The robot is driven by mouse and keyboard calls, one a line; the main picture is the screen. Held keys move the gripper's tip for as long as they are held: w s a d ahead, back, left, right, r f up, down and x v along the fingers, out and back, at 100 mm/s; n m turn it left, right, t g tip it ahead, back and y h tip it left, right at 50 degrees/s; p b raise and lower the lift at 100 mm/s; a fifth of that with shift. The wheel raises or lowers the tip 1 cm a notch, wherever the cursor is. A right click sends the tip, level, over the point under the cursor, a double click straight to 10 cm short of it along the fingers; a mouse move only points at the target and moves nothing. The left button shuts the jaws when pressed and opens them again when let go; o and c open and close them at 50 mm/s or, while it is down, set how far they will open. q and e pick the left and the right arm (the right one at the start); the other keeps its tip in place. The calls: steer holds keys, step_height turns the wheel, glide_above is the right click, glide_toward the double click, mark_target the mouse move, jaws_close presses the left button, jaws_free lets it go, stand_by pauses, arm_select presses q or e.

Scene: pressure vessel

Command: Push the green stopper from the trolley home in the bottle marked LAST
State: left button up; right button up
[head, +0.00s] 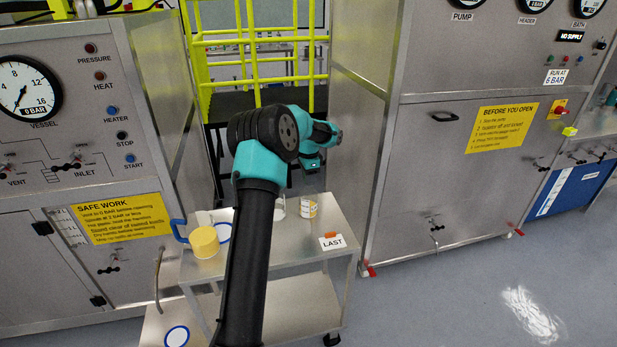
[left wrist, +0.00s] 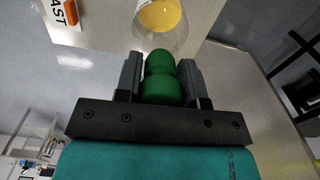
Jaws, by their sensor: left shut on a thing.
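My left gripper (left wrist: 160,72) is shut on the green stopper (left wrist: 162,88), which sits between its two dark fingers in the left wrist view. Just beyond the stopper's tip is a clear glass bottle (left wrist: 160,42) with yellow inside. The tip overlaps the bottle in this view; I cannot tell whether it is in the mouth. A LAST card (left wrist: 58,12) with an orange piece lies near the bottle. In the head view the LAST card (head: 332,242) is at the trolley's (head: 290,250) right front. My left gripper (head: 309,168) hangs above the trolley, its stopper not clearly visible. My right gripper is not in view.
A yellow container (head: 204,242) with a blue loop beside it stands on the trolley's left. Steel cabinets flank the trolley, with a yellow railing (head: 255,50) behind. Open floor lies at the right front.

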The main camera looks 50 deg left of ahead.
arm_select(q)
steer(key=shift+f, duration=0.65)
steer(key=o, duration=1)
step_height(320, 180, up, 17)
steer(key=shift+r, duration=0.15)
stand_by(0.9)
